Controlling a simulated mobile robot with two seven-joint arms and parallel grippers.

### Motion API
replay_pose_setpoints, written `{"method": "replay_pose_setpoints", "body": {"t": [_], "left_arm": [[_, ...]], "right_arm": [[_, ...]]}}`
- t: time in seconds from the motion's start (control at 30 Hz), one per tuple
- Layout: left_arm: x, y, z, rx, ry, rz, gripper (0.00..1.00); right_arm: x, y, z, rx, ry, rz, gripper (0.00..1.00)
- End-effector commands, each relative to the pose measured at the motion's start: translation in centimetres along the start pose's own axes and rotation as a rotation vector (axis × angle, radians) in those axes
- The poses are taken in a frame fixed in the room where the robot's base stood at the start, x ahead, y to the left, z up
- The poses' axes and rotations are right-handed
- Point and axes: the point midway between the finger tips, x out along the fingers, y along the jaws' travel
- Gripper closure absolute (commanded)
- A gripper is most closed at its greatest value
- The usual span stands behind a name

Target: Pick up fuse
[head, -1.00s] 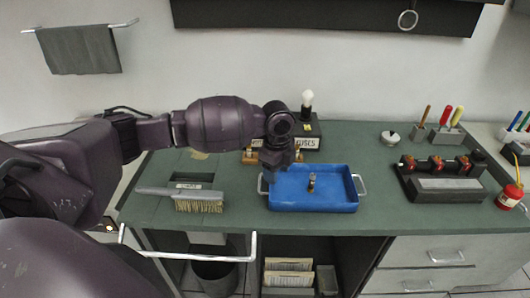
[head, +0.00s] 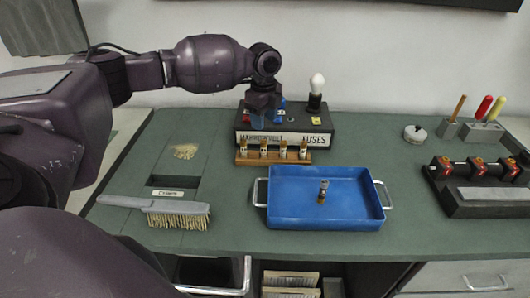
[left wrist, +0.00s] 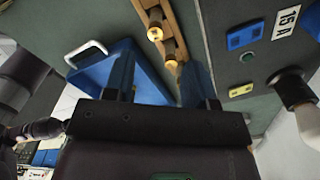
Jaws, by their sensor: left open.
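A wooden rack (head: 250,159) holds several upright fuses (head: 283,149) with pale labels and brass ends, in front of the black fuse box (head: 318,122). Another fuse (head: 322,192) stands in the blue tray (head: 377,215). My left gripper (head: 262,120) is open and appears in front of the fuse box, above and behind the rack's left half. In the left wrist view, its two fingers (left wrist: 158,82) are apart with nothing between them. The rack (left wrist: 168,10) and its fuses (left wrist: 155,32) show just beyond the fingertips. My right gripper is not in view.
A light bulb (head: 317,84) stands on the fuse box. A brush (head: 172,212) lies at the left. A tool holder (head: 482,132) and a black device with red parts (head: 470,200) stand at the right. The green bench (head: 225,185) is clear around the tray.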

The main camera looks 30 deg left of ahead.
Motion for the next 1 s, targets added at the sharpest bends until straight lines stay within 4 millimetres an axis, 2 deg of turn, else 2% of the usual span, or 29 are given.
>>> {"method": "replay_pose_setpoints", "body": {"t": [0.33,0.57,0.8,1.0], "left_arm": [[4.3,0.1,0.0,0.0,-0.001,0.003,0.49],[6.1,0.2,-0.1,0.0,-0.001,0.001,0.49],[9.3,0.5,-0.3,0.0,0.0,0.001,0.49],[10.5,0.5,-0.2,-0.001,0.0,0.001,0.49]], "right_arm": [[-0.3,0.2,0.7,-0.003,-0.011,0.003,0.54],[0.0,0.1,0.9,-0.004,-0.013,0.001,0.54],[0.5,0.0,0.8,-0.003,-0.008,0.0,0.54],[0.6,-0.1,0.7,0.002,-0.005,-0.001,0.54]]}}
